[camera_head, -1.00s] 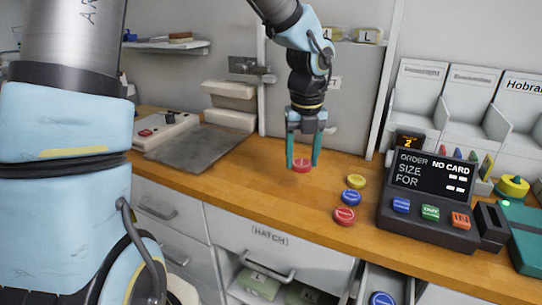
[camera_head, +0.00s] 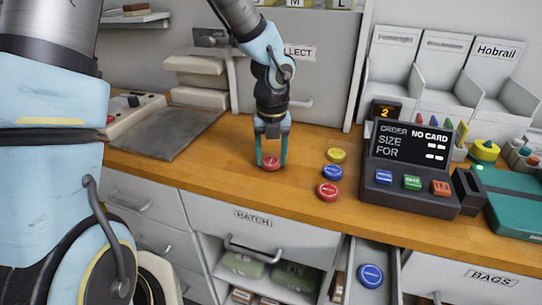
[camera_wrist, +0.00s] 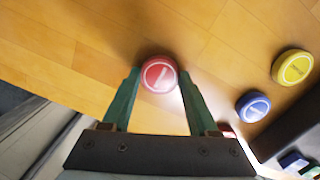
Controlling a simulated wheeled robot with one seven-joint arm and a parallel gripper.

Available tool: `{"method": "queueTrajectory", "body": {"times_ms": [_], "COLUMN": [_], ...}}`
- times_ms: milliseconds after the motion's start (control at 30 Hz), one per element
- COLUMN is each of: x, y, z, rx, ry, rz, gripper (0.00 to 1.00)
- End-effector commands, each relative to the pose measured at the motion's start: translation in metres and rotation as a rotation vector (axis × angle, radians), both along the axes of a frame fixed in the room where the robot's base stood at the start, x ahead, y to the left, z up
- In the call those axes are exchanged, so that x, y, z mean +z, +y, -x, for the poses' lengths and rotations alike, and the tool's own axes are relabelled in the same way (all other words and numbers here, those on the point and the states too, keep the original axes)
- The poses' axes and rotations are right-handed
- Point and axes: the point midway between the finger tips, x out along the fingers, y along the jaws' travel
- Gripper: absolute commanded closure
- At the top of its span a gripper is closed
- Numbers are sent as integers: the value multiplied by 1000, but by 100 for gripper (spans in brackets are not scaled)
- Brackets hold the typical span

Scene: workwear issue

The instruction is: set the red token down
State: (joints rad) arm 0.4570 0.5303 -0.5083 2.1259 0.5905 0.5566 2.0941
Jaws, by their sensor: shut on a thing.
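My gripper (camera_head: 271,163) points straight down at the wooden counter, shut on a red token (camera_head: 271,164). In the wrist view the red token (camera_wrist: 159,75) sits between the two green fingertips, its round labelled face showing. It is at or very close to the counter top; I cannot tell whether it touches. A second red token (camera_head: 328,191) lies on the counter to the right, nearer the front edge. A blue token (camera_head: 332,172) and a yellow token (camera_head: 337,155) lie behind it in a row.
An order terminal (camera_head: 410,165) with coloured buttons stands right of the tokens. A grey mat (camera_head: 178,132) and a switch box (camera_head: 130,110) are at the left. The counter (camera_head: 215,165) around my gripper is clear. Below, an open drawer holds another blue token (camera_head: 370,276).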

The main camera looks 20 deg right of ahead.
Motion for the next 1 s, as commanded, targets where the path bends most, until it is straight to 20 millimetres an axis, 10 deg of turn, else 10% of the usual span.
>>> {"method": "queueTrajectory", "body": {"times_ms": [367, 400, 633, 1000], "x": [-5, -4, -4, 5], "y": [0, 0, 0, 0], "z": [0, 0, 0, -1], "rx": [0, 0, 1, 2], "ry": [0, -1, -1, -3], "rz": [0, 0, 0, 2], "gripper": [93, 36, 10, 10]}}
